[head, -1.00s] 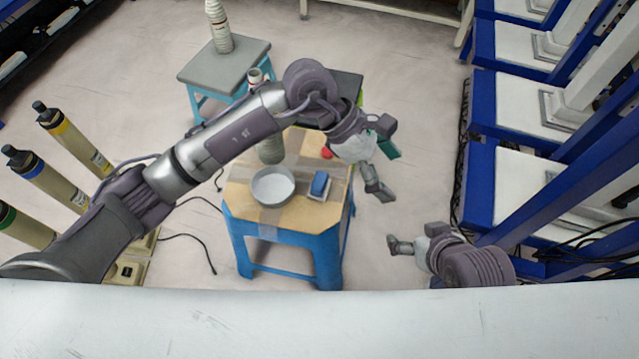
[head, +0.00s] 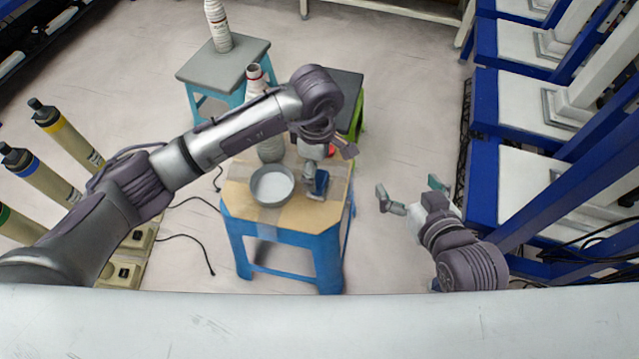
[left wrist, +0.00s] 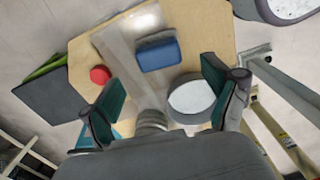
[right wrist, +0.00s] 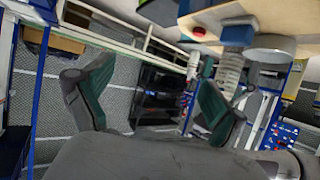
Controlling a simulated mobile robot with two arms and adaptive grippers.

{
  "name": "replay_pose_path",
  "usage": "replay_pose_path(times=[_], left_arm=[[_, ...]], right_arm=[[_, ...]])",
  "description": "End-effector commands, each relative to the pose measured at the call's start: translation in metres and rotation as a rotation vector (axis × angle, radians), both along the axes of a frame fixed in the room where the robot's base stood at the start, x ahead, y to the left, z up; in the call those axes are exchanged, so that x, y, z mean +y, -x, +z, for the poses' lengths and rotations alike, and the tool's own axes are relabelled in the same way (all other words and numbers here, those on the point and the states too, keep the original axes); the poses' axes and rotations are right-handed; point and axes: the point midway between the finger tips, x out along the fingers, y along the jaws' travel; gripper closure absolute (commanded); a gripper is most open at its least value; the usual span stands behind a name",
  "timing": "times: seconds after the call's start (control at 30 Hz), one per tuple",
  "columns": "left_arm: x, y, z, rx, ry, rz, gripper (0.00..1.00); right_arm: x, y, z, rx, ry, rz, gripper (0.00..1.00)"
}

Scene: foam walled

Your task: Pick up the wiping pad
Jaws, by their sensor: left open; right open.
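The wiping pad (head: 322,182), a small blue block with a paler underside, lies on the wooden top of the blue-legged stool (head: 292,216), right of a bowl. In the head view my left gripper (head: 325,165) is over it and hides part of it. In the left wrist view the pad (left wrist: 159,53) lies beyond the fingertips, and my left gripper (left wrist: 162,88) is open with nothing between its fingers. My right gripper (head: 411,192) is open and empty, right of the stool. It also shows open in the right wrist view (right wrist: 150,92).
A grey bowl (head: 271,186) sits left of the pad, with a ribbed bottle (head: 270,151) behind it. A red round object (left wrist: 100,75) is also on the stool top. Blue racks (head: 484,145) line the right.

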Motion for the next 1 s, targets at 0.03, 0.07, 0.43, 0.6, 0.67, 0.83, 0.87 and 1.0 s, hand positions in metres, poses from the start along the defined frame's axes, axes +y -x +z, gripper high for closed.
replay_pose_path(times=[0.03,0.07,0.43,0.6,0.67,0.83,0.87,1.0], left_arm=[[-0.001,0.001,-0.004,0.002,0.000,0.000,0.12],[-0.001,0.001,-0.006,0.003,0.001,0.000,0.12],[-0.006,0.002,-0.047,0.003,0.002,0.001,0.12],[-0.006,0.002,-0.052,0.001,0.001,0.000,0.12],[-0.006,0.002,-0.052,0.000,0.001,0.000,0.12],[-0.006,0.002,-0.051,0.000,0.001,0.000,0.22],[-0.006,0.002,-0.051,0.000,0.001,0.000,0.28],[-0.006,0.002,-0.051,0.001,0.002,0.000,0.51]], right_arm=[[0.001,-0.002,0.002,-0.017,-0.004,0.001,0.06],[0.002,-0.004,0.004,-0.032,-0.008,0.002,0.06],[0.015,-0.026,0.054,-0.338,-0.082,0.023,0.06],[0.017,-0.027,0.063,-0.382,-0.093,0.025,0.06],[0.017,-0.027,0.063,-0.382,-0.093,0.025,0.06],[0.017,-0.027,0.063,-0.380,-0.092,0.025,0.06],[0.017,-0.027,0.063,-0.380,-0.092,0.025,0.06],[0.017,-0.027,0.063,-0.380,-0.092,0.025,0.06]])
